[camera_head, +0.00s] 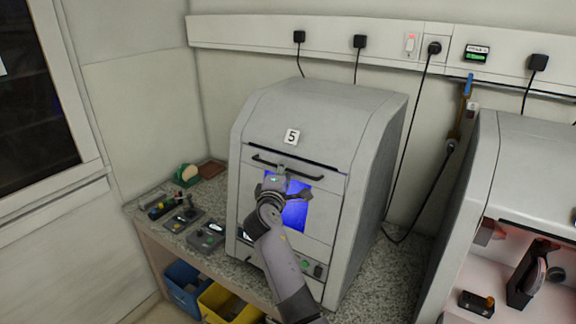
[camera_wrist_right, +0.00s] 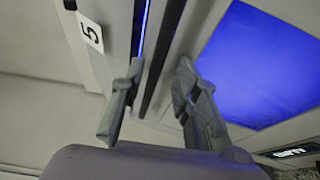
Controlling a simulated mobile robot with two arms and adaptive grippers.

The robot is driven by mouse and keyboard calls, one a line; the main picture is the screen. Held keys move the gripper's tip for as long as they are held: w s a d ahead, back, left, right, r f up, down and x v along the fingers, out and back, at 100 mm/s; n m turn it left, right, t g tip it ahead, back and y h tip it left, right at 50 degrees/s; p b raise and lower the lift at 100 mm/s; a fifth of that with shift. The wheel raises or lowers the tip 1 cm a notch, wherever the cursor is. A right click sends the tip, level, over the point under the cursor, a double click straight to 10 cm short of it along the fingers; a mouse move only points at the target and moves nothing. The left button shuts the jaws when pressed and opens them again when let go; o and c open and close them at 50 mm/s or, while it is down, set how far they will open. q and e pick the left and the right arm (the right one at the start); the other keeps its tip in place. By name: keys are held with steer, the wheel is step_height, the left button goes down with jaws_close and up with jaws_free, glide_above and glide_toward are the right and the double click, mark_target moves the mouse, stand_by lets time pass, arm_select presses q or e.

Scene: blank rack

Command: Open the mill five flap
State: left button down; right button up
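The mill five (camera_head: 375,130) is a grey box-shaped machine with a "5" label, also seen in the wrist view (camera_wrist_right: 90,32). Its front flap (camera_head: 322,222) has a blue window (camera_head: 296,213) and a black bar handle (camera_head: 262,160) near the top. The flap looks closed or nearly so; a thin blue line shows along its upper edge in the wrist view. My right gripper (camera_head: 279,178) is at the handle. In the wrist view its fingers (camera_wrist_right: 157,92) are apart, one on each side of the dark handle bar (camera_wrist_right: 165,40); contact cannot be told. My left gripper is not in view.
A second machine (camera_head: 530,150) stands open at the right. Small devices (camera_head: 207,237) lie on the speckled counter (camera_head: 375,290) left of the mill. Blue (camera_head: 188,285) and yellow (camera_head: 228,303) bins are below. Cables hang from the wall strip behind.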

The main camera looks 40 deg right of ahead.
steer(key=shift+s+r, duration=0.1)
steer(key=shift+r, duration=0.2)
steer(key=shift+s+a+r, duration=0.1)
steer(key=shift+a, duration=0.15)
steer(key=shift+c, duration=0.5)
steer(key=shift+d, duration=0.15)
steer(key=c, duration=0.5)
steer(key=shift+f, duration=0.2)
jaws_close()
